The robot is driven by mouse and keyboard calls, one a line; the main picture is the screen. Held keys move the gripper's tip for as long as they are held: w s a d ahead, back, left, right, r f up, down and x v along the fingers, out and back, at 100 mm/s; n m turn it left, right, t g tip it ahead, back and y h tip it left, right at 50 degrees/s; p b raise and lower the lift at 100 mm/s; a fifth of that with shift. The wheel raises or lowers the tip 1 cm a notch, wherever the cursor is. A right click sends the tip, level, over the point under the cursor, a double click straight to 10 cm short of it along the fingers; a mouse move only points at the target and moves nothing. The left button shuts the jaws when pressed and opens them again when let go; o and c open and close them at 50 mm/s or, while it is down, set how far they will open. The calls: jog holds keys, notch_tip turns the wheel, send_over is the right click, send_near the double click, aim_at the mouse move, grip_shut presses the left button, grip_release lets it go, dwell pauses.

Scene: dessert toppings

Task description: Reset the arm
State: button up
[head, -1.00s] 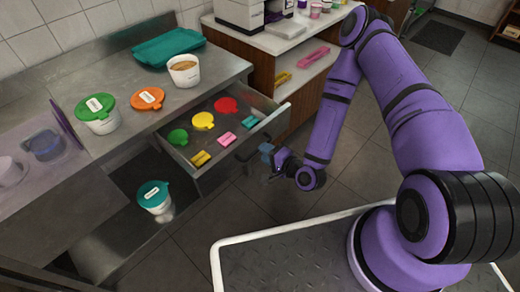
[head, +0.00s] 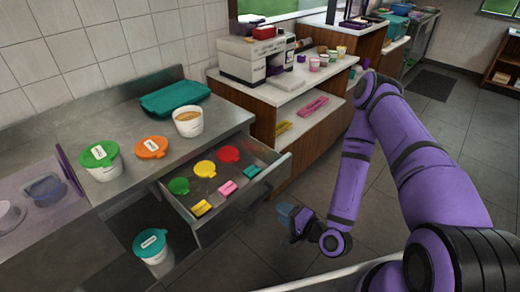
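My gripper (head: 287,213) hangs at the end of my purple arm in the head view, in front of the open drawer (head: 198,224) and to its right. It is apart from the drawer. Its fingers are small and dark, and I cannot tell whether they are open or shut. I see nothing clearly held in it. The drawer holds a green lid (head: 179,186), a yellow lid (head: 204,169), a red lid (head: 228,154) and several small coloured clips.
On the steel counter stand a green-lidded tub (head: 101,160), an orange lid (head: 151,147), an open tub (head: 188,122) and a teal tray (head: 174,97). A teal-lidded tub (head: 152,247) stands below. A wooden shelf unit (head: 330,122) is behind. The floor (head: 262,240) beside my arm is clear.

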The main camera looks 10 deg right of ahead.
jog(key=w+d+r+n+g+h, duration=0.3)
jog(key=w+d+r+n+g, duration=0.25)
jog(key=w+r+n, duration=0.45)
jog(key=d+r+h, duration=0.2)
jog(key=d+r, duration=0.1)
jog(key=r, duration=0.5)
jog(key=d+r+h, duration=0.3)
jog(key=r, duration=0.6)
jog(key=s+d+r+h, duration=0.2)
jog(key=s+r, duration=0.8)
jog(key=r, duration=0.4)
jog(key=s+a+r+g, duration=0.1)
jog(key=s+r, duration=0.3)
jog(key=s, duration=0.3)
jog(key=s+a+r+n+g+y, duration=0.1)
jog(key=s+r, duration=0.3)
jog(key=s, duration=0.4)
jog(key=shift+s, duration=0.3)
